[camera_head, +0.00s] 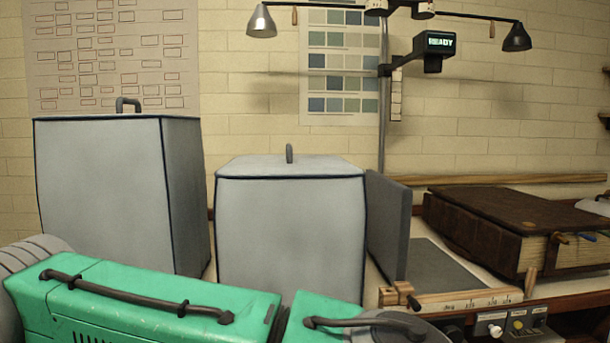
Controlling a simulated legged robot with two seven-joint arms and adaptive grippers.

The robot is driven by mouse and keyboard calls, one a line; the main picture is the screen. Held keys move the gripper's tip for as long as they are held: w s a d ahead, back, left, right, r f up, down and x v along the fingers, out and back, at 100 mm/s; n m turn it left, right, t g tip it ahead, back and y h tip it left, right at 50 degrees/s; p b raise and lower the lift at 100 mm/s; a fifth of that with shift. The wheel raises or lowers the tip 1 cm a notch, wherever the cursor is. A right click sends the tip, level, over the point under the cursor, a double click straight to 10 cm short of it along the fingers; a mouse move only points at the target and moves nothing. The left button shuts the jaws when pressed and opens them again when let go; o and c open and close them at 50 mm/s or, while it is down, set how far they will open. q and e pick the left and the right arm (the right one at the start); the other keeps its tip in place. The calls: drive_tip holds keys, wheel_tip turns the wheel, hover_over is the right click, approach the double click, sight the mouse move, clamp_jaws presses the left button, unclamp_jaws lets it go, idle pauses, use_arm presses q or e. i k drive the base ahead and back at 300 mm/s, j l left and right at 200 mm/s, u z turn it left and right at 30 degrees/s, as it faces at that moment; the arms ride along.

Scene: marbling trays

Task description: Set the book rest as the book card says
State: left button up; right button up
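The book rest has a grey board (388,228) that stands nearly upright and a flat grey bed (440,268) to its right. A pale wooden scale bar (455,302) runs along its front, with "deg" and small numbers too blurred to read surely. A wooden knob (402,293) sits at the bar's left end and a small wooden peg (530,282) at its right end. A thick brown book (500,218) lies closed to the right of the bed. I cannot make out a book card with readable text. Neither of my grippers shows.
Two grey covered boxes, a tall one (115,190) and a lower one (290,235), stand left of the rest. A display (437,42) reads "READY". Knobs (517,325) line the front below the bar. Lamps (262,22) hang above; charts (112,58) cover the wall.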

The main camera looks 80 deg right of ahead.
sight(390, 202)
drive_tip(key=k+l+z, duration=0.1)
drive_tip(key=z, duration=2.9)
drive_tip(key=i+l, duration=0.15)
drive_tip(key=l, duration=0.3)
drive_tip(key=i+l+z, duration=0.15)
drive_tip(key=l, duration=0.25)
drive_tip(key=i+l, duration=0.1)
drive_tip(key=l, duration=0.35)
drive_tip(key=i+l+z, duration=0.1)
drive_tip(key=l, duration=0.3)
drive_tip(key=i+l, duration=0.25)
drive_tip(key=l, duration=0.15)
drive_tip(key=i+l+z, duration=0.15)
drive_tip(key=l, duration=0.25)
drive_tip(key=i+l, duration=0.2)
drive_tip(key=l, duration=0.15)
drive_tip(key=i+l+z, duration=0.1)
drive_tip(key=l, duration=0.3)
drive_tip(key=u, duration=2)
drive_tip(key=l, duration=0.1)
